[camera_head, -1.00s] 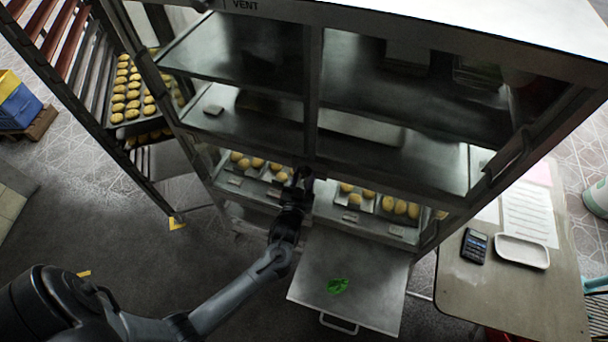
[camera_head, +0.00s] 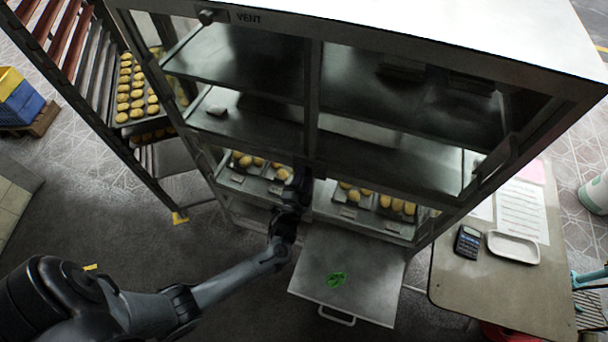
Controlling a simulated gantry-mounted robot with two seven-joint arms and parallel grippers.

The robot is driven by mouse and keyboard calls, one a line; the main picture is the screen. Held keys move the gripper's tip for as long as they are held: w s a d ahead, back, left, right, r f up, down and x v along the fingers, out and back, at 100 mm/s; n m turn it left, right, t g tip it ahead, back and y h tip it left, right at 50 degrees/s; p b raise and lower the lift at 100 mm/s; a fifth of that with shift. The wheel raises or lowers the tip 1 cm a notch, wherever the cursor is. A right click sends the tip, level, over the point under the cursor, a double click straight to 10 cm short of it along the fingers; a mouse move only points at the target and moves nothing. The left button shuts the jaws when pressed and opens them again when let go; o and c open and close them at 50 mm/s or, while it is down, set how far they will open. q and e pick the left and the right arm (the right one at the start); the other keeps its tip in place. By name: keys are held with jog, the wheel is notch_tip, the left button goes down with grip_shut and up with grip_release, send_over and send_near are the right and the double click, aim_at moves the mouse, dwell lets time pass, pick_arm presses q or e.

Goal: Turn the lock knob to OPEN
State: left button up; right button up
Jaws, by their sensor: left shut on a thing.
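My left gripper (camera_head: 303,178) is at the lower part of this post, in front of the racks of buns. It is shut on a small dark part there, which I take to be the lock knob; the fingers and the shadow hide nearly all of it. I cannot read any OPEN marking or the knob's angle. My right gripper is out of view.
A VENT knob (camera_head: 207,16) sits at the oven's top left. A bun rack (camera_head: 150,155) stands left, and a side table (camera_head: 500,285) with calculator and white tray right.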

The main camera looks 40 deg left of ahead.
pick_arm(q)
jog(key=shift+m+h+p, duration=0.3)
jog(key=shift+m+p, duration=0.25)
jog(key=shift+m, duration=1.15)
jog(key=o, duration=1.1)
jog(key=shift+c, duration=0.2)
jog(key=shift+s, duration=0.1)
jog(key=b+v, duration=0.1)
jog(key=v, duration=0.9)
jog(key=shift+s+f, duration=0.15)
jog(key=shift+s, duration=0.2)
jog(key=shift+d, duration=0.1)
